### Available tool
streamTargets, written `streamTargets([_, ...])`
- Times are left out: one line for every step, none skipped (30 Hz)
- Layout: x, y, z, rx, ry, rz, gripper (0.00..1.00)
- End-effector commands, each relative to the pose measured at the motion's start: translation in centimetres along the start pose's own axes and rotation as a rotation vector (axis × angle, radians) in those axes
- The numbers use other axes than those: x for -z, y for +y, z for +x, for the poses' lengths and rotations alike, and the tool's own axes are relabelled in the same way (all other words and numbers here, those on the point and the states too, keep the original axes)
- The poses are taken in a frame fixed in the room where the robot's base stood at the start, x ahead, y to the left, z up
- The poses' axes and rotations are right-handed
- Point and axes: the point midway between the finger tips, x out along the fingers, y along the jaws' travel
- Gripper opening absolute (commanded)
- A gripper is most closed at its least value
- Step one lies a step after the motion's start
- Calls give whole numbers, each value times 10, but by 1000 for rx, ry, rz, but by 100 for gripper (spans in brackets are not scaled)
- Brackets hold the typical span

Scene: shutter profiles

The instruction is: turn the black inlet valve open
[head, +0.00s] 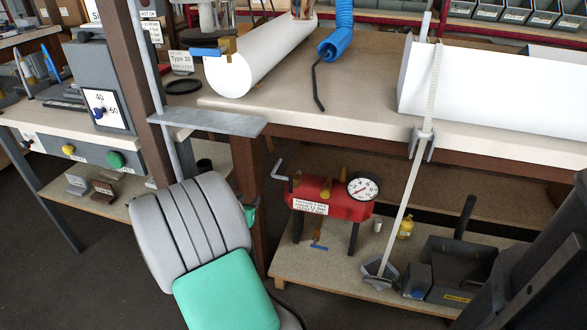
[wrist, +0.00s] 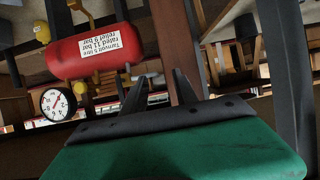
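A red air tank (head: 330,197) with a white label and a round gauge (head: 362,188) stands on the low shelf. Small brass fittings (head: 326,190) sit on it, a grey bent pipe (head: 279,168) rises at its left end, and a blue lever (head: 319,247) hangs below.
A brown table leg (head: 250,190) stands between my arm and the tank. The bench top (head: 340,115) overhangs the shelf (head: 290,262). A long-handled tool (head: 405,195), a yellow bottle (head: 405,228) and a dark bin (head: 455,270) are right of the tank. A grey plate (head: 210,122) juts out above my arm.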

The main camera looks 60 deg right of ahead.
Motion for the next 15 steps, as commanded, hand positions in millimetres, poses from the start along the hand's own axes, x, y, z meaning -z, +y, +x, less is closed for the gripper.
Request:
streamTargets([15, 38, 24, -57, 117, 23, 35])
streamTargets([23, 54, 33, -72, 186, 30, 35])
streamTargets([31, 72, 41, -80, 263, 32, 35])
streamTargets([35, 82, 44, -80, 308, 28, 35])
streamTargets([38, 89, 47, -76, 345, 23, 35])
streamTargets([40, 96, 48, -69, 382, 16, 35])
streamTargets([41, 99, 49, -64, 400, 11, 35])
streamTargets([42, 101, 49, -59, 415, 7, 35])
streamTargets([44, 102, 51, -54, 426, 6, 35])
streamTargets([45, 102, 53, -53, 429, 5, 35])
streamTargets([46, 103, 56, -53, 431, 4, 35])
streamTargets([49, 102, 61, -52, 431, 7, 35])
streamTargets([51, 103, 66, -52, 431, 6, 35])
streamTargets([54, 103, 71, -52, 432, 7, 35])
streamTargets([56, 103, 79, -52, 431, 7, 35])
